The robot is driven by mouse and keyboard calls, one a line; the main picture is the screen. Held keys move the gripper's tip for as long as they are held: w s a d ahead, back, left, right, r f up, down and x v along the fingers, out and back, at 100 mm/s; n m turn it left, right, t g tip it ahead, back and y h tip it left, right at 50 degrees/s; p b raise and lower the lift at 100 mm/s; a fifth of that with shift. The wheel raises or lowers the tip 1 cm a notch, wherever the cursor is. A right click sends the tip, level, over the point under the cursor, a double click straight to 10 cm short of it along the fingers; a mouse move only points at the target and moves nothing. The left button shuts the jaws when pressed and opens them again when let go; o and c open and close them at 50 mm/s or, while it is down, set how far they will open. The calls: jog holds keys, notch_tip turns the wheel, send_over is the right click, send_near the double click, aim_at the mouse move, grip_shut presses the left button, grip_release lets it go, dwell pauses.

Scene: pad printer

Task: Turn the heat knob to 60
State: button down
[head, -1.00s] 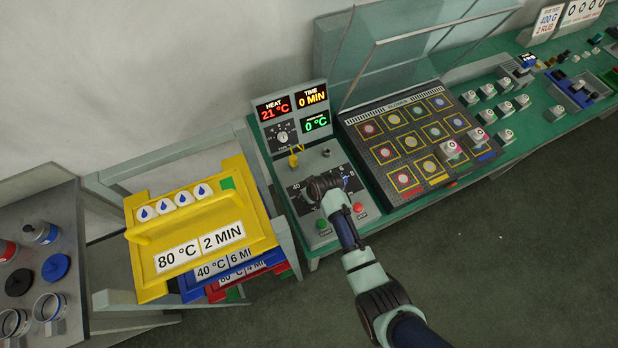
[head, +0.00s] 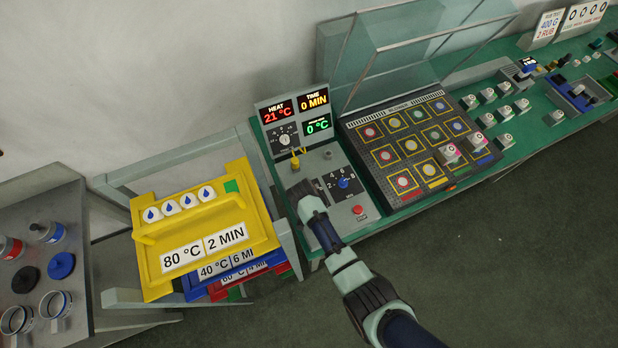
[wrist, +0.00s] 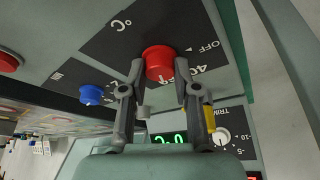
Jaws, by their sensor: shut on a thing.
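The heat knob (wrist: 159,62) is a round red knob on a dark scale plate marked °C, with OFF and 40 readable beside it. My gripper (wrist: 161,78) has one finger on each side of the knob and is shut on it. Which mark the knob points to is unclear. In the head view my gripper (head: 308,200) is at the left of the control panel and hides the knob. The heat display (head: 278,111) reads 21 °C in red.
A blue knob (head: 343,183) and a red button (head: 358,210) are right of my gripper. A yellow-tipped lever (head: 295,160) and the trim dial (head: 284,138) are behind it. The rack with the yellow tray (head: 200,280) stands close on the left.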

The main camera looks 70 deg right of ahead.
jog(key=shift+m, duration=0.3)
jog(key=c, duration=0.8)
grip_release()
jog(key=shift+c, duration=0.2)
jog(key=v, duration=1.2)
jog(key=shift+w+d, duration=0.1)
